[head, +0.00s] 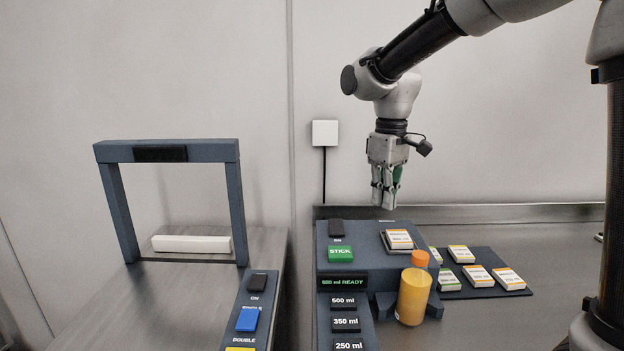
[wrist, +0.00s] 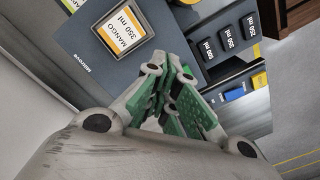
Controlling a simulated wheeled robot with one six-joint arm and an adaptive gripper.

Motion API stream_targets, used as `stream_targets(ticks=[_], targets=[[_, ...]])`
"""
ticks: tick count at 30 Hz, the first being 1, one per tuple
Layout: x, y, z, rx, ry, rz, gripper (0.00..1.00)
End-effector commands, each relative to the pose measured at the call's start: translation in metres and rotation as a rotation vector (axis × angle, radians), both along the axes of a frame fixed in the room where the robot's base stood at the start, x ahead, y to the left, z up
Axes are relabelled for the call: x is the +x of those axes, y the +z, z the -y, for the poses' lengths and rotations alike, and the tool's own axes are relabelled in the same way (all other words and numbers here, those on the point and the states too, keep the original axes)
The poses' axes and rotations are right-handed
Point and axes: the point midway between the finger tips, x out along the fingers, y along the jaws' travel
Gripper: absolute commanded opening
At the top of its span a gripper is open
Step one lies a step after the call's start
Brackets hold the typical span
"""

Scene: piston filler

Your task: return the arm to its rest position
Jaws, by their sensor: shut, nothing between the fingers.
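My gripper (head: 385,200) hangs pointing down from my arm, above the back of the dark blue filler machine (head: 375,257). Its green-padded fingers are shut and hold nothing. In the wrist view the closed fingers (wrist: 178,95) show over the machine's top. A label card (head: 399,238) lies on the machine top to the right of the fingers; in the wrist view it reads MANGO 350 ml (wrist: 122,30). My arm reaches in from the upper right of the head view.
An orange bottle (head: 413,296) with an orange cap stands at the machine's right front. Several cards lie on a dark mat (head: 454,292) to the right. A dark frame (head: 240,200) stands on the left table. The wall is behind; the air around my gripper is clear.

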Motion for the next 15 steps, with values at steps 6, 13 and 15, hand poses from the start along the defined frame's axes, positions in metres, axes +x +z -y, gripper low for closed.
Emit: stream_targets(ticks=[6,13,15], targets=[[-0.088,0.01,0.099,0.036,-0.35,0.108,0.0],[-0.184,0.001,0.173,0.076,-0.585,0.239,0.0],[-0.202,0.002,0.185,0.085,-0.626,0.276,0.0]])
